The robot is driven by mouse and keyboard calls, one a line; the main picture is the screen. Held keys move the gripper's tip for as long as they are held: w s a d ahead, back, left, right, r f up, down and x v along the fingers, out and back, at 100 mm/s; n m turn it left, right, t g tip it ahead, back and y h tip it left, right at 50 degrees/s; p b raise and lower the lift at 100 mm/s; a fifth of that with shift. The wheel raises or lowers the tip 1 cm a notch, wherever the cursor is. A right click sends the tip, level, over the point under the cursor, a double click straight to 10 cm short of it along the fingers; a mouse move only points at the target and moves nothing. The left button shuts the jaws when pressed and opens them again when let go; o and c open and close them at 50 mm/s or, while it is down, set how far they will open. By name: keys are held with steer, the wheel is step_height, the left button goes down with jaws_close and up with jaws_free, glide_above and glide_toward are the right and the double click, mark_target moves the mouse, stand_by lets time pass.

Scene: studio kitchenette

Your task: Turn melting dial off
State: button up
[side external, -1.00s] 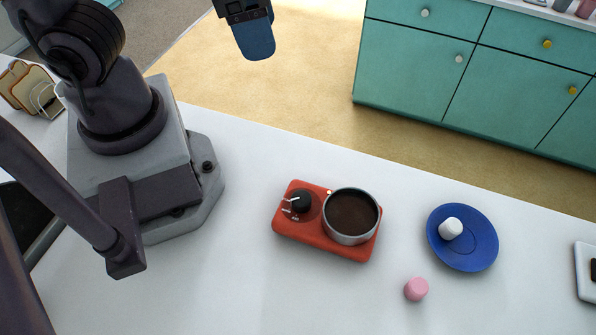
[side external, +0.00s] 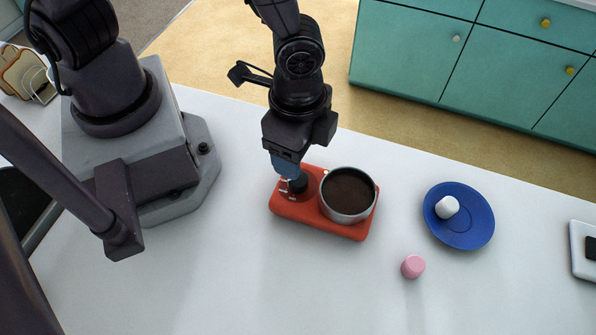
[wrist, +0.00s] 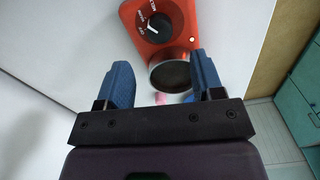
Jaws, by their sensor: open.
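The dial (side external: 299,186) is a black knob on the left part of a red burner (side external: 345,231), partly hidden by my gripper in the side view. My gripper (side external: 286,167) has blue fingers and points down just over the dial; contact cannot be told. In the wrist view my gripper (wrist: 163,68) is open and empty, with the dial beyond the fingertips.
A metal pot (side external: 348,194) of dark brown contents sits on the burner, close right of the dial. A blue plate (side external: 460,237) holding a white marshmallow (side external: 447,207) and a pink marshmallow (side external: 413,267) lie farther right. The front counter is clear.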

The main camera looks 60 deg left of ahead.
step_height(320, 180, down, 8)
steer(key=shift+r, duration=0.25)
steer(key=c, duration=0.9)
